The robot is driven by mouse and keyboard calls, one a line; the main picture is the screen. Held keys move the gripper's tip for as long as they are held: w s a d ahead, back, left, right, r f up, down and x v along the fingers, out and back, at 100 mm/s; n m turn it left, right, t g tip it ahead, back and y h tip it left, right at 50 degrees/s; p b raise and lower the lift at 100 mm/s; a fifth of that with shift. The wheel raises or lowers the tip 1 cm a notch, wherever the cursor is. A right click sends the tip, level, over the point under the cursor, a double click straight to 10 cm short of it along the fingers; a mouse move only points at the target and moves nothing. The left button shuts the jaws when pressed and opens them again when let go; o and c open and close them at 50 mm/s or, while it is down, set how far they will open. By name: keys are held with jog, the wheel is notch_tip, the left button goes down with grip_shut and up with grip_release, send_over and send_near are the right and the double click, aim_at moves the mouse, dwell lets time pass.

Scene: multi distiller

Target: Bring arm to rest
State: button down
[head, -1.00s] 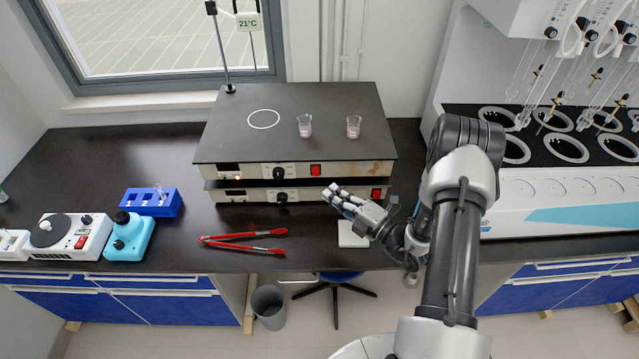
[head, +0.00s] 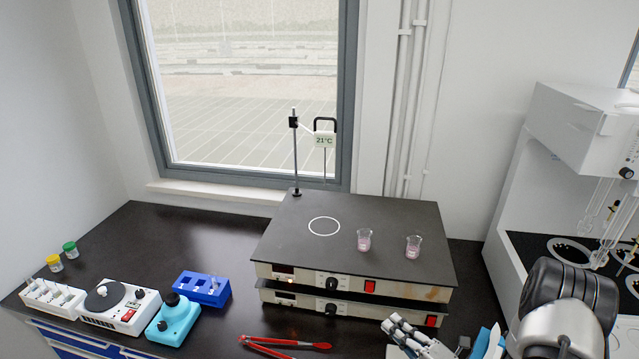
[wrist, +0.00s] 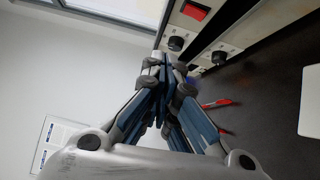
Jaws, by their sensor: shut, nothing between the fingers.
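My gripper (head: 405,333) is at the bottom of the head view, in front of the right end of the stacked hotplates (head: 350,266). Its fingers are together and hold nothing. In the wrist view the gripper (wrist: 166,72) points along the hotplate fronts, with its fingers closed. My arm's elbow shows at the lower right of the head view, and the rest of the arm is cut off by the frame.
Two beakers (head: 364,240) (head: 413,247) with pink contents stand on the upper hotplate. Red tongs (head: 285,345) lie on the dark bench left of my gripper. A blue rack (head: 203,289), a teal device (head: 173,318) and a white stirrer (head: 118,305) stand further left. The distiller (head: 585,135) stands at right.

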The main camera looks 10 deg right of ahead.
jog(key=s+a+r+n+g+y, duration=0.4)
jog(key=a+r+n+g+y, duration=0.3)
jog(key=a+r+n, duration=0.6)
jog(key=s+a+r+n+g+h, duration=0.3)
jog(key=s+a+n+g, duration=0.3)
jog(key=s+n+g, duration=0.45)
jog(key=s+d+r+n+t+h, duration=0.3)
jog(key=s+d+n+h, duration=0.1)
jog(key=n, duration=0.8)
jog(key=s+d+r+n+t+h+b, duration=0.1)
jog(key=s+d+r+n+t+h, duration=0.2)
jog(key=s+n+h, duration=0.4)
jog(key=d+n+h, duration=0.1)
jog(key=n+h, duration=0.1)
jog(key=n, duration=0.3)
jog(key=shift+d, duration=0.35)
jog(key=c, duration=2.3)
grip_release()
jog(key=shift+r, duration=0.1)
